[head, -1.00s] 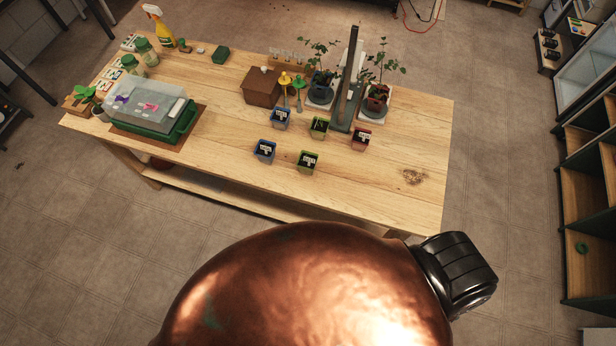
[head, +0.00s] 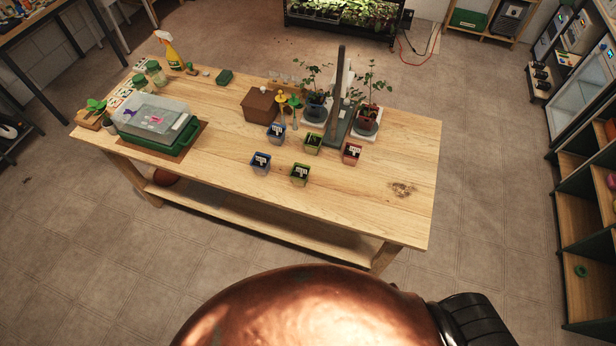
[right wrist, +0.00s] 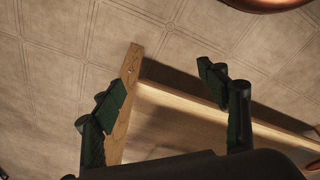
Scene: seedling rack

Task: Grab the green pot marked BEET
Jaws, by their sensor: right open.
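Two small green pots with white labels stand on the wooden table in the head view. One green pot (head: 300,175) is at the front and the other green pot (head: 312,144) is behind it. Their labels are too small to read, so I cannot tell which is marked BEET. My right gripper (right wrist: 165,95) shows in the right wrist view with its two fingers apart and nothing between them. A table leg and lower rail lie beyond it. It is not near the pots. My left gripper is not in view.
Two blue pots (head: 261,162) and (head: 276,133) stand left of the green ones, a reddish pot (head: 352,153) right. A green tray with clear lid (head: 155,120) is at the left. An upright dark post (head: 335,90) stands behind.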

